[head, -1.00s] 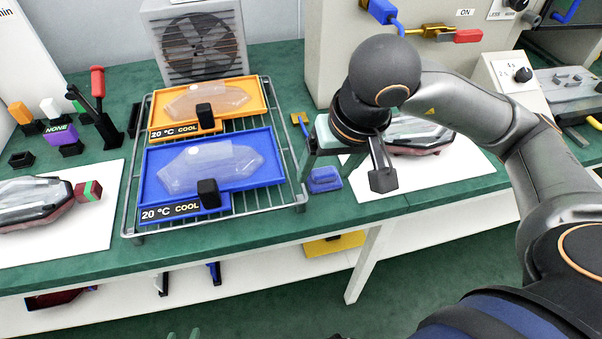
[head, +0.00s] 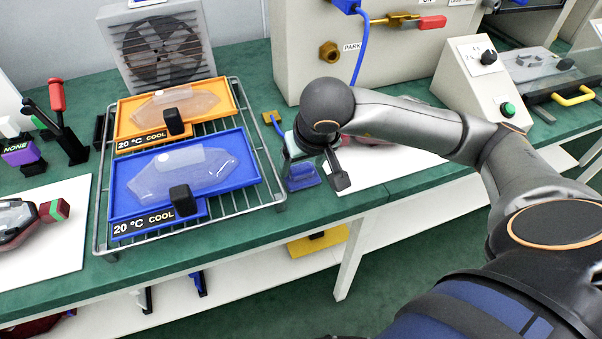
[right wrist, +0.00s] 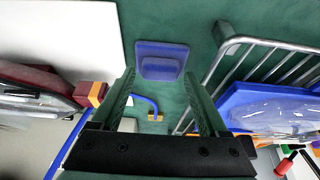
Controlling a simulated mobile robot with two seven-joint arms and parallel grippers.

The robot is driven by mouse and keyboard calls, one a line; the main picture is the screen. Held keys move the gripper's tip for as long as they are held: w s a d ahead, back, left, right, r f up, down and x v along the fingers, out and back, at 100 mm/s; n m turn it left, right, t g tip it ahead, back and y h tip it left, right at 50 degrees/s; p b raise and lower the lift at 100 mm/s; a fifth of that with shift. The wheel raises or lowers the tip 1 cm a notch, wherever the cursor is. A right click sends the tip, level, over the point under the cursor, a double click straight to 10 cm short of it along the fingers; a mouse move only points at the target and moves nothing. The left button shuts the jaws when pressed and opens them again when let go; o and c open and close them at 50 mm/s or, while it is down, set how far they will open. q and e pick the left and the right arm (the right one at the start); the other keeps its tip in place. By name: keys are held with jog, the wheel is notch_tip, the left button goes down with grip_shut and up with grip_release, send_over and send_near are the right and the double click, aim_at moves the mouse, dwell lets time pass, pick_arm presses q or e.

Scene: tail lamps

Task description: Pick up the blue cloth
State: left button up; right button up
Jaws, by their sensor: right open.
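The blue cloth (head: 302,177) is a small, folded-looking blue pad with a raised part. It lies on the green bench between the wire rack and the right white mat. It also shows in the right wrist view (right wrist: 160,62), just beyond the fingertips. My right gripper (head: 316,168) is open and empty, pointing down over the bench beside the cloth. In the right wrist view, its two fingers (right wrist: 160,82) stand apart, with the cloth ahead between their lines. I cannot tell the exact height of the fingertips above it. My left gripper is not in view.
A wire rack (head: 268,165) with a blue tray (head: 245,142) and an orange tray (head: 128,117) stands left of the cloth. A yellow-and-blue piece (head: 272,119) lies behind it. A lamp on the white mat (head: 395,168) is to the right, partly behind my arm.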

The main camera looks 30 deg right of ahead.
jog(key=shift+w+f, duration=0.2)
jog(key=shift+f, duration=0.4)
jog(key=c, duration=1.1)
jog(key=shift+r, duration=0.1)
